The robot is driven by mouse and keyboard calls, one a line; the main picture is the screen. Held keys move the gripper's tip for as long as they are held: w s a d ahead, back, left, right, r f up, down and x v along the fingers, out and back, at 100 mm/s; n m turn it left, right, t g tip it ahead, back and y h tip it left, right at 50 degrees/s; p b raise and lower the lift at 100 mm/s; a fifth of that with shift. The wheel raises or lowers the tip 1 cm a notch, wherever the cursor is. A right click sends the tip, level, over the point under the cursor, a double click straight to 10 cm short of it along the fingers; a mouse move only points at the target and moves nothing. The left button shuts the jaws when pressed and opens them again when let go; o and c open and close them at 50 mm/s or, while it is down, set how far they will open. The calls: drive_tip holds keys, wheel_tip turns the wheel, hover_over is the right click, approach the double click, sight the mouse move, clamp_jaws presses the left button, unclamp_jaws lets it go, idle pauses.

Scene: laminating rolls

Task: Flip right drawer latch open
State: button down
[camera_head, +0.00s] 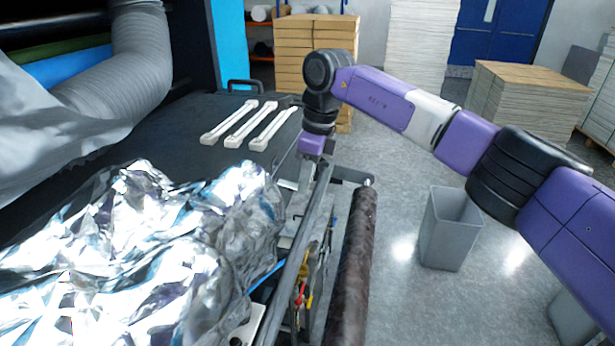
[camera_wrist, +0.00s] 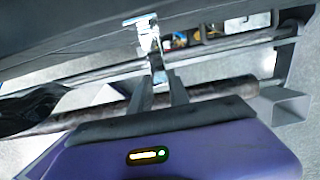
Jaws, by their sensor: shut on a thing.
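The drawer latch (camera_wrist: 147,36) is a small shiny metal piece on the edge of the dark machine table, in the upper middle of the wrist view. My gripper (camera_wrist: 160,82) reaches up to it from below, and its two grey fingers are shut on the lower end of the latch. An open drawer space with tools (camera_wrist: 205,34) shows to the right of the latch.
A dark roll (camera_head: 356,270) lies along the table's right side, beside metal rails. Crumpled silver foil (camera_head: 130,250) covers the near table, with several white bars (camera_head: 230,121) behind it. A grey bin (camera_head: 450,228) stands on the floor to the right.

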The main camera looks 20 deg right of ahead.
drive_tip(key=shift+r, duration=0.1)
idle(0.4)
drive_tip(key=c, duration=1.2)
unclamp_jaws()
drive_tip(key=shift+w+a, duration=0.1)
drive_tip(key=shift+c, duration=0.2)
wheel_tip(320, 180, up, 8)
drive_tip(key=d+b, duration=0.1)
drive_tip(key=b, duration=0.1)
drive_tip(key=shift+s+f, duration=0.2)
drive_tip(key=shift+s, duration=0.2)
